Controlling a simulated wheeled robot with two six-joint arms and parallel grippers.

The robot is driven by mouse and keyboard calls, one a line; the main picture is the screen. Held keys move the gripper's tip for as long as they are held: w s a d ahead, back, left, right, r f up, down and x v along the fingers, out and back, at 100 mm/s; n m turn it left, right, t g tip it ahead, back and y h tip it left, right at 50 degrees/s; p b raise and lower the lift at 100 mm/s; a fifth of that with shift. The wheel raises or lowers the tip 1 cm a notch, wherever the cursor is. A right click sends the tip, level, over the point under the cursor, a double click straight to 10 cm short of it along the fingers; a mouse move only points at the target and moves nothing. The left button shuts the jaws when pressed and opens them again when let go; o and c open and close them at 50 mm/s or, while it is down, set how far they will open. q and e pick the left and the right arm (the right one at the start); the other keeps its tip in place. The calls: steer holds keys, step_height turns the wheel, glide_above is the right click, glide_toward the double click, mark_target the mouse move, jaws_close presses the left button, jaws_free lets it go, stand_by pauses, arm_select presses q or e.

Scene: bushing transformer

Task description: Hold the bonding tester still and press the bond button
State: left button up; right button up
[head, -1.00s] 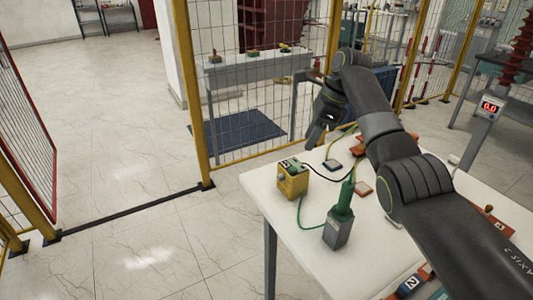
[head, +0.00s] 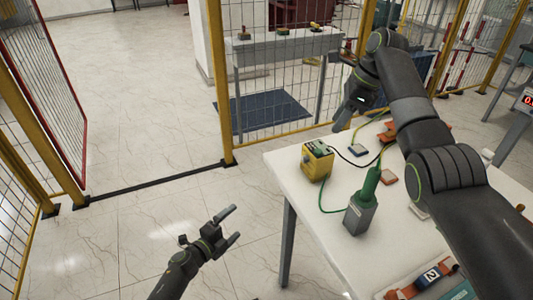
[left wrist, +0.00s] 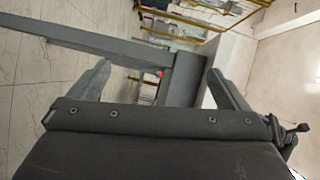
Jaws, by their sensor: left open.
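The bonding tester appears to be the yellow box (head: 316,161) with a dark-and-green top, upright near the table's left corner. Its bond button is too small to make out. A green-handled grey block (head: 361,210) stands in front of it on a green cable. My left gripper (head: 236,222) is open and empty, left of the table and apart from the tester. Its spread fingers (left wrist: 160,67) show in the left wrist view. My right gripper (head: 350,112) hangs above the table's far side, right of the tester; its fingers are unclear.
The white table (head: 305,215) has a grey leg (head: 288,245). Small pads and an orange strap (head: 420,283) lie on it. Yellow-framed mesh fence (head: 222,80) stands behind. The floor (head: 130,150) at left is open. A grey beam (left wrist: 110,40) crosses the left wrist view.

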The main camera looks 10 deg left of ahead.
arm_select(q)
steer(key=w+d+r+m+g+h, duration=0.2)
steer(key=d+r+m+h, duration=0.15)
steer(key=r+m, duration=0.4)
steer(key=w+d+r+m+g+h, duration=0.25)
steer(key=d+r+m, duration=0.25)
steer(key=r+m, duration=0.3)
steer(key=m+g+y, duration=0.2)
steer(key=m+g, duration=0.1)
steer(key=m, duration=0.7)
glide_toward(317, 157)
steer(key=a, duration=0.4)
steer(key=x, duration=1.6)
steer(key=shift+w+a+f, duration=0.15)
steer(key=shift+w+f, duration=0.2)
steer(key=shift+f, duration=0.05)
steer(key=c, duration=1.4)
arm_select(e)
steer(key=shift+c, duration=0.3)
jaws_close()
